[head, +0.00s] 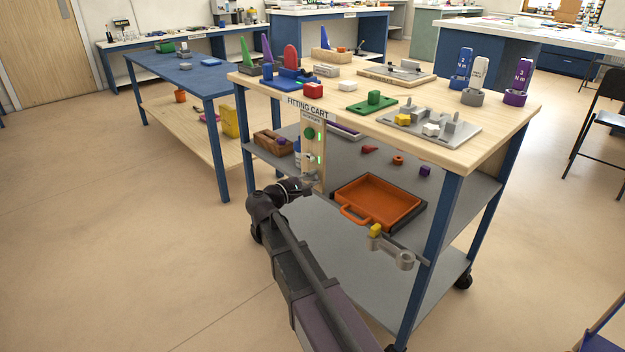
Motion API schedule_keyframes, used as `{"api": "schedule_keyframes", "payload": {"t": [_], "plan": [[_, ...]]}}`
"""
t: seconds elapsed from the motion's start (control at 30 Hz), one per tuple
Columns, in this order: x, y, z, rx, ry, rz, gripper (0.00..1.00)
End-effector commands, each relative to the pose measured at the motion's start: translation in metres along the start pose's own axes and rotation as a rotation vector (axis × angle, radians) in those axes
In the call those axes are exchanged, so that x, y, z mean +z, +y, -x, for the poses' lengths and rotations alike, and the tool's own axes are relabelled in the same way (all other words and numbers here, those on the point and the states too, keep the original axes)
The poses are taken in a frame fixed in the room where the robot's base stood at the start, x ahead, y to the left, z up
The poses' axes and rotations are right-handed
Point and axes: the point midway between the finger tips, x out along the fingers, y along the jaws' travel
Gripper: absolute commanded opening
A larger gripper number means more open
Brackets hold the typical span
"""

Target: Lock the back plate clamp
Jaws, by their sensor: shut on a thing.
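An upright wooden panel (314,170) hangs at the front of the cart, under the "FITTING CART" sign. It carries a round green knob (309,133), a smaller round fitting (309,157) and green lights. My gripper (314,179) is at the panel's lower part, its fingers shut on a small grey part there. The fingers and that part are too small to tell apart clearly. I cannot tell for sure which fitting is the back plate clamp. A wooden board (376,74) with grey metal hardware lies at the back of the cart top.
The cart top (345,113) holds a grey fixture plate (466,133), a green block (374,102) and several upright tools. An orange tray (378,198) sits on the middle shelf. A grey bracket (403,259) juts from the near right post. Floor at left is clear.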

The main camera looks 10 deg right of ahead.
Motion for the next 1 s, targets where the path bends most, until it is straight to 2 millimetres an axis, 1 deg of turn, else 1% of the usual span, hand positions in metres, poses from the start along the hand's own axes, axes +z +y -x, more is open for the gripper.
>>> {"api": "schedule_keyframes", "payload": {"t": [0.03, 0.5, 0.8, 1.0], "plan": [[0.001, 0.004, -0.001, -0.001, -0.002, 0.045, 0.0], [-0.005, 0.02, -0.001, -0.002, -0.002, 0.492, 0.0], [-0.012, 0.028, -0.002, -0.003, -0.002, 0.772, 0.0], [-0.016, 0.032, -0.002, -0.003, -0.002, 0.927, 0.0]]}}
